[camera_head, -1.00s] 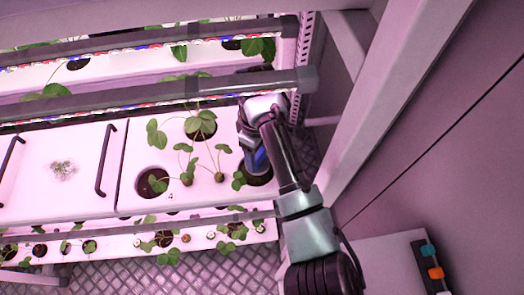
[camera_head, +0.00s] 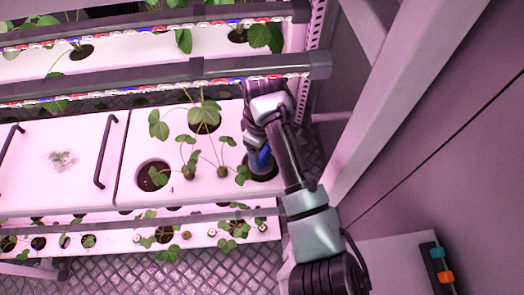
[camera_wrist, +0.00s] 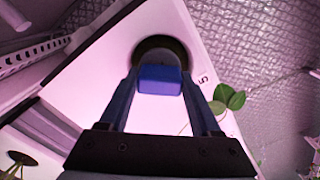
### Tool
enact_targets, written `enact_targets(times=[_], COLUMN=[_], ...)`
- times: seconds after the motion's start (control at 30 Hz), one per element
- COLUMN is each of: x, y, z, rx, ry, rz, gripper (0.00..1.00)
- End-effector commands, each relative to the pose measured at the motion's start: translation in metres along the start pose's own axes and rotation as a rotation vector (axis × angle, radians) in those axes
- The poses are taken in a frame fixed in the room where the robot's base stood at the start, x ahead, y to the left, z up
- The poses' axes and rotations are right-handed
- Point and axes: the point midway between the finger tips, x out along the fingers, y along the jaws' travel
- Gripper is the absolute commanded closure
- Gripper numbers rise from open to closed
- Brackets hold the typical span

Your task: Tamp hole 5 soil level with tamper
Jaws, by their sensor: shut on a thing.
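The tamper shows as a blue block (camera_wrist: 160,82) between my gripper's two dark fingers in the wrist view. My gripper (camera_wrist: 160,75) is shut on it. Hole 5 (camera_wrist: 160,45) is a round, dark opening in the white panel, with a "5" printed beside it. The tamper's end covers the near part of the hole, and whether it touches the soil cannot be told. In the head view, the blue tamper (camera_head: 263,158) stands over hole 5 (camera_head: 262,174) at the panel's right end, with my gripper (camera_head: 258,147) above it. The soil's level is mostly hidden.
Hole 4 (camera_head: 153,176) lies to the left, dark inside. Leafy plants (camera_head: 190,152) grow close to the left of my gripper. A grey light bar (camera_head: 190,71) crosses just behind my wrist. A rack post (camera_head: 375,120) stands to the right.

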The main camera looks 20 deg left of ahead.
Motion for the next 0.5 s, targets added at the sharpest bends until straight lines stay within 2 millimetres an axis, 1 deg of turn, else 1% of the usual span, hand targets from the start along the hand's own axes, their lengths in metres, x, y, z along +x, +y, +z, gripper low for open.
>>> enact_targets(times=[0.5], x=[0.0051], y=[0.0001], z=[-0.0002], rx=[0.0], ry=[0.001], rz=[0.0], gripper=[0.8])
